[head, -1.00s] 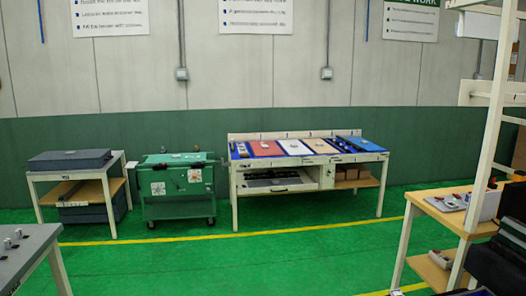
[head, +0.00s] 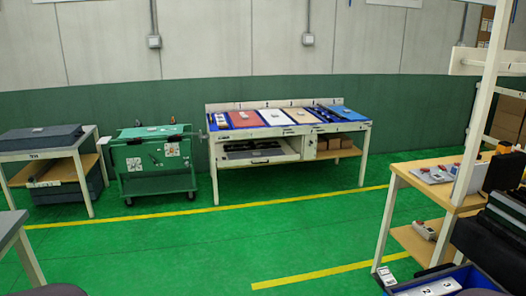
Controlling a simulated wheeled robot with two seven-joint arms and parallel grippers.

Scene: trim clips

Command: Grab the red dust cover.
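I cannot single out the red dust cover for certain. Small red parts lie with grey ones in a grey tray (head: 434,174) on the wooden-topped workbench (head: 458,197) at the right, too small to identify. Neither of my grippers is clearly in view.
A long bench (head: 368,126) with coloured mats, one of them red (head: 260,118), stands at the back wall. Left of it are a green cart (head: 153,158) and a table with grey cases (head: 42,137). A blue bin (head: 463,280) is at bottom right. Open green floor lies between.

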